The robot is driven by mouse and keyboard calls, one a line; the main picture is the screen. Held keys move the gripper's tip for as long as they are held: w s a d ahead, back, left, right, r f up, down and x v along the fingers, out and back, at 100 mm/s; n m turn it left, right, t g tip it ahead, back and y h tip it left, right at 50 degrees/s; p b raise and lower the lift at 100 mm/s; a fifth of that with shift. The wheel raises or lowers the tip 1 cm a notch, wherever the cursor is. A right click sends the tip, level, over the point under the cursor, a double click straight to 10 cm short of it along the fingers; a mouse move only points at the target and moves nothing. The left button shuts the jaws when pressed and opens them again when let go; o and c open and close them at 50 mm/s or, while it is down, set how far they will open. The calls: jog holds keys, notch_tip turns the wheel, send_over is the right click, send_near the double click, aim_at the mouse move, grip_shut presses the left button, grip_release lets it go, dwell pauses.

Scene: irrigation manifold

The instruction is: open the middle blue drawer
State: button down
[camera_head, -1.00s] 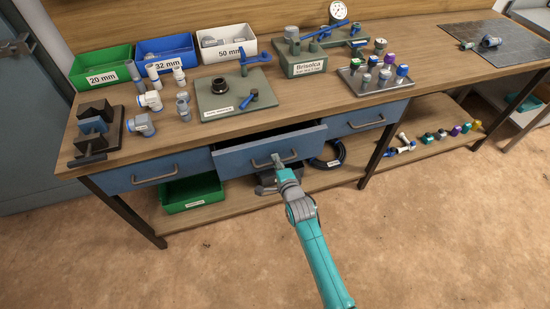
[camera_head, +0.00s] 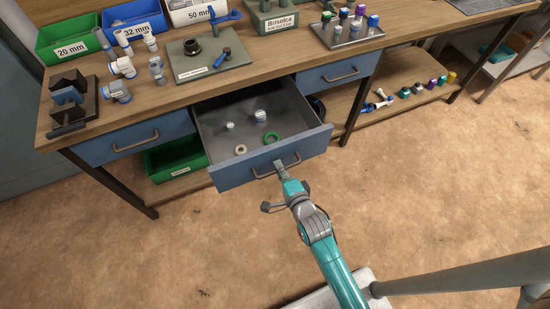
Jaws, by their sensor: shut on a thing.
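The middle blue drawer (camera_head: 233,177) is pulled well out from under the bench, and its grey inside shows. Its bar handle (camera_head: 292,160) is on the front panel.
The left drawer (camera_head: 105,146) and right drawer (camera_head: 330,76) are shut. A green crate (camera_head: 160,180) stands on the lower shelf. Fittings, bins and a vise-like block (camera_head: 68,95) stand on the bench (camera_head: 180,95). The floor in front is clear.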

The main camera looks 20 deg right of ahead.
jog(key=shift+s, duration=0.4)
jog(key=c, duration=1.2)
grip_release()
jog(key=v, duration=1.2)
jog(key=s+r+n, duration=0.4)
jog(key=s+n, duration=0.2)
jog(key=s, duration=0.1)
jog(key=s+r+n, duration=0.3)
jog(key=s+n, duration=0.3)
jog(key=s, duration=0.2)
jog(key=s+r+n, duration=0.4)
jog(key=s+n, duration=0.2)
jog(key=s, duration=0.2)
jog(key=shift+r+g, duration=0.3)
jog(key=shift+g, duration=0.1)
